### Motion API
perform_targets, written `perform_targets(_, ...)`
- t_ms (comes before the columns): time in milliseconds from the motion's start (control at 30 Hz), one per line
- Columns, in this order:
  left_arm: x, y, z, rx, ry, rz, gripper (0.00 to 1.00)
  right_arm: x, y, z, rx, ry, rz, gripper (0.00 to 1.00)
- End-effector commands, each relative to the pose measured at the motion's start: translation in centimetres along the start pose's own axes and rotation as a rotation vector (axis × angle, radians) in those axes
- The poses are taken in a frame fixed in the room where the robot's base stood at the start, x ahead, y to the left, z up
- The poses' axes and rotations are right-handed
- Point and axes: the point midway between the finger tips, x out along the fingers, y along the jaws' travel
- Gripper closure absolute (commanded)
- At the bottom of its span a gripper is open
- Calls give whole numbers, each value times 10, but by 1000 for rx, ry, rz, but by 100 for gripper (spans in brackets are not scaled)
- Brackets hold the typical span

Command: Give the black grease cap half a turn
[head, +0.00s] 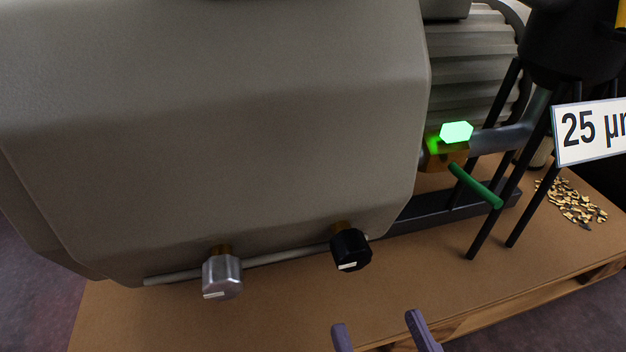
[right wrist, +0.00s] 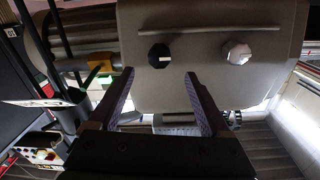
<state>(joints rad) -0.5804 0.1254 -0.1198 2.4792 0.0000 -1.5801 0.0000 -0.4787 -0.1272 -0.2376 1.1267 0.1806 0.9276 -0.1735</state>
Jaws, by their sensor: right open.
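The black grease cap (head: 350,250) sticks out low on the grey housing (head: 230,120), on a brass fitting, with a white mark on its face. It also shows in the right wrist view (right wrist: 159,56), beyond the fingertips and between their lines. A silver cap (head: 221,277) with a white mark sits to its left in the head view. My right gripper (head: 378,328) is open and empty at the bottom of the head view, below the black cap and apart from it. Its two purple fingers (right wrist: 158,75) show in the right wrist view. My left gripper is not in view.
A brass valve with a green handle (head: 475,186) and a lit green indicator (head: 456,132) stands right of the housing. Thin black legs and a "25 µ" sign (head: 592,131) are further right. Small chips (head: 575,205) lie on the brown table top (head: 420,262).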

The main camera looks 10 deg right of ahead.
Motion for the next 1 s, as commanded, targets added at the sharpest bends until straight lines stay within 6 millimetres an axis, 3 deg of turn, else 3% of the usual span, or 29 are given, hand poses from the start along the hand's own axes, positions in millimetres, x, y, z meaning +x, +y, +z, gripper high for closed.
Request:
perform_targets(600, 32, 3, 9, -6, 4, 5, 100, 92, 1, 2, 0, 7, 2, 19)
perform_targets(967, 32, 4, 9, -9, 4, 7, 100, 98, 0, 0, 0, 3, 1, 19)
perform_targets(1000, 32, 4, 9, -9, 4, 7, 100, 98, 0, 0, 0, 3, 1, 23)
